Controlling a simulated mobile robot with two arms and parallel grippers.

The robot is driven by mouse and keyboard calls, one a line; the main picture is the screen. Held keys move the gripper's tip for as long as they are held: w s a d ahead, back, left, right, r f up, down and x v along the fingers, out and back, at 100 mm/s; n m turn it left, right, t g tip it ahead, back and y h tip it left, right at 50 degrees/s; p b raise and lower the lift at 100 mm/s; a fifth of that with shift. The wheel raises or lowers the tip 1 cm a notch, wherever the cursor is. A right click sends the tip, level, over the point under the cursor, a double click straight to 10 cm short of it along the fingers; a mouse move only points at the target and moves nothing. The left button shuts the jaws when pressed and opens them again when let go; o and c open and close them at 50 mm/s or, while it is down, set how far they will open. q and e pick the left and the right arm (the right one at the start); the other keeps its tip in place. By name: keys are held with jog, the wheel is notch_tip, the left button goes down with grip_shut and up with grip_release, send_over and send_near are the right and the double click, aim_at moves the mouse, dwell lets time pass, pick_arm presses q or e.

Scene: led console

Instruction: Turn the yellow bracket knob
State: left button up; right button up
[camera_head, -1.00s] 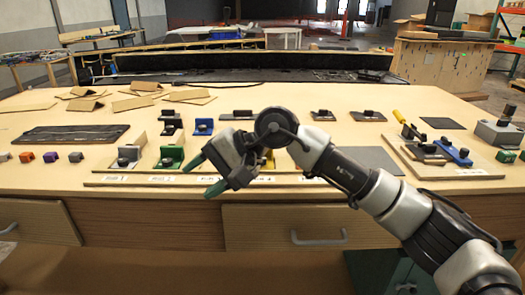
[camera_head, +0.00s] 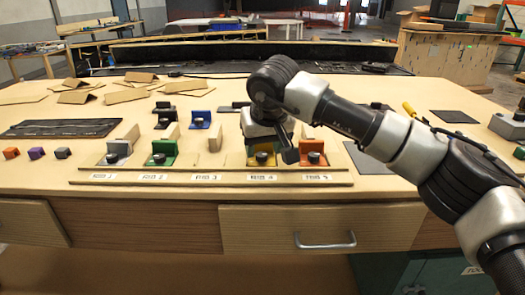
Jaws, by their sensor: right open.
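The yellow bracket (camera_head: 261,159) stands in the row of brackets at the front of the workbench, above the fourth label, with its dark knob (camera_head: 262,156) facing the front. My right gripper (camera_head: 270,145) is open and points down right at the yellow bracket, covering its upper part. The fingertips are partly hidden, and I cannot tell whether they touch the knob. My left gripper is not in view.
A green bracket (camera_head: 163,152) and a grey one (camera_head: 117,152) stand to the left, and an orange bracket (camera_head: 314,160) stands close on the right. A thin wooden strip (camera_head: 210,184) runs along the front. Another blue bracket (camera_head: 201,120) stands behind.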

jog(key=shift+x, duration=1)
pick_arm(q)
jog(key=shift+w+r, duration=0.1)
pick_arm(e)
jog(key=shift+c, duration=0.2)
jog(key=c, duration=0.9)
